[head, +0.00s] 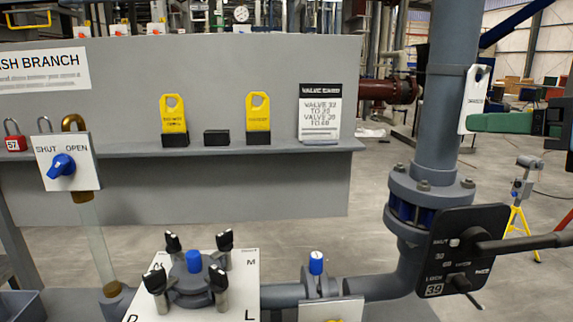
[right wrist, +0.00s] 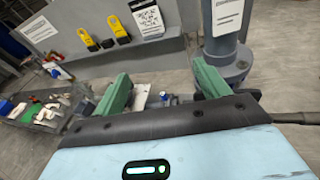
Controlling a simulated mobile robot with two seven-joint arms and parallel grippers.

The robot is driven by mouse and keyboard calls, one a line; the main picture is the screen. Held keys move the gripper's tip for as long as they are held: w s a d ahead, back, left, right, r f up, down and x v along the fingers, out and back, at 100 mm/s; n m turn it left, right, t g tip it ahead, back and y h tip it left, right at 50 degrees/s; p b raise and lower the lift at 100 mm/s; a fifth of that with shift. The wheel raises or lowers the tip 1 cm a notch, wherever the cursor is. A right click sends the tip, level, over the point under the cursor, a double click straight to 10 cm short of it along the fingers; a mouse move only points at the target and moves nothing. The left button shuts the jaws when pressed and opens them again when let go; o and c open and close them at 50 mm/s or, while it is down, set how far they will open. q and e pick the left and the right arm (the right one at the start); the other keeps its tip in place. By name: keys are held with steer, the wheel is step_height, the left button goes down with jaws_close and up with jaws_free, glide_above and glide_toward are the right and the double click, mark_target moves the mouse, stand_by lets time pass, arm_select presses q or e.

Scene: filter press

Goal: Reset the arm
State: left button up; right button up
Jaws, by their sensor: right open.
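My right gripper (head: 490,122) comes in from the right edge of the head view, with one long green finger showing. Its tip is beside the white tag (head: 474,88) on the grey vertical pipe (head: 452,60); I cannot tell whether they touch. In the right wrist view, both green fingers of the gripper (right wrist: 162,85) stand wide apart, with nothing held between them. The other finger is hidden in the head view. My left gripper is in neither view.
The black plate marked 39 (head: 435,270) with a long lever (head: 520,243) is below my right gripper. A grey shelf (head: 230,152) holds two yellow tags (head: 174,113) and a valve card (head: 320,110). A valve with a blue knob (head: 62,165) is at left.

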steer(key=w+a+f+m+g+h, duration=0.1)
steer(key=w+a+f+m+g, duration=0.15)
steer(key=f+m, duration=0.85)
steer(key=w+a+f+m+g, duration=0.2)
steer(key=w+f+m, duration=0.15)
steer(key=f, duration=1.55)
steer(key=s+f+m+g+h, duration=0.1)
steer(key=s+f+m+g, duration=0.1)
steer(key=s+f+m, duration=0.6)
steer(key=s+f+m+g+h, duration=0.1)
steer(key=s+f+m+g, duration=0.3)
steer(key=f, duration=0.8)
steer(key=s+d+f+m+g+h, duration=0.1)
steer(key=s+f+m, duration=0.4)
steer(key=s, duration=0.3)
steer(key=s+f+m+g+h, duration=0.1)
steer(key=s+f+m, duration=0.4)
steer(key=s, duration=0.4)
steer(key=w+a+f+t+y, duration=0.1)
steer(key=w+a+f+t, duration=0.1)
steer(key=w+f+t, duration=0.5)
steer(key=shift+a+f, duration=0.25)
steer(key=shift+f, duration=1.05)
